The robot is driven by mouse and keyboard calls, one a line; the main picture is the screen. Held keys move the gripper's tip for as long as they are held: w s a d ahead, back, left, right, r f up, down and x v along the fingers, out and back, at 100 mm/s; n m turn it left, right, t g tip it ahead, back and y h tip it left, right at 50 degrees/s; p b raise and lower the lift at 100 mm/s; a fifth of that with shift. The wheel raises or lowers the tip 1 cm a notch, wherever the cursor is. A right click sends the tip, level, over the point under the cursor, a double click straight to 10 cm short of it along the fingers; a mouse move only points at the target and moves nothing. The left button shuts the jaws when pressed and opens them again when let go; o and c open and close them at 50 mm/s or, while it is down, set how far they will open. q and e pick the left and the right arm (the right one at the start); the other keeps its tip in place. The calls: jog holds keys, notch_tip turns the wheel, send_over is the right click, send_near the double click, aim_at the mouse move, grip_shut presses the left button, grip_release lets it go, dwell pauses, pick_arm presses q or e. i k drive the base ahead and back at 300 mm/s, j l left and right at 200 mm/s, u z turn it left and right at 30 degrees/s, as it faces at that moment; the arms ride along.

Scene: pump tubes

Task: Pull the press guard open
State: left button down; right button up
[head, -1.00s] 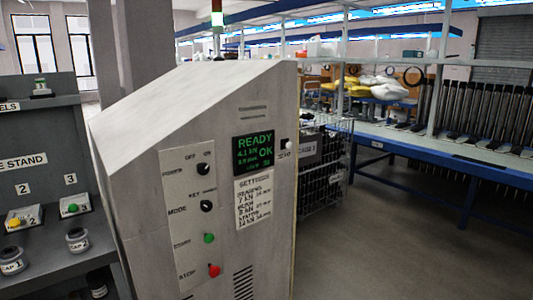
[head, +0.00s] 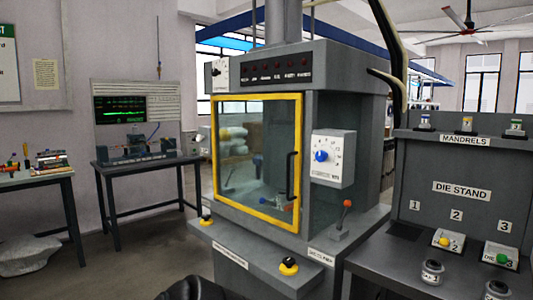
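The press guard (head: 216,190) is a clear panel in a yellow frame on the front of the grey press (head: 345,110). It stands upright across the press opening and looks closed. Its black vertical handle (head: 290,176) is on the right side of the panel. Behind the panel, parts inside the press show only dimly. Neither of my grippers shows in the head view, so nothing is seen touching the handle or the frame.
A control box with a blue knob (head: 321,156) sits right of the guard. A red-topped lever (head: 347,204) and yellow-based buttons (head: 289,266) stand on the press ledge. The die stand (head: 460,190) is close at the right. A bench (head: 130,163) stands at the left, with open floor before it.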

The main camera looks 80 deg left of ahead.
aim_at(298, 97)
jog(key=u, duration=2.65)
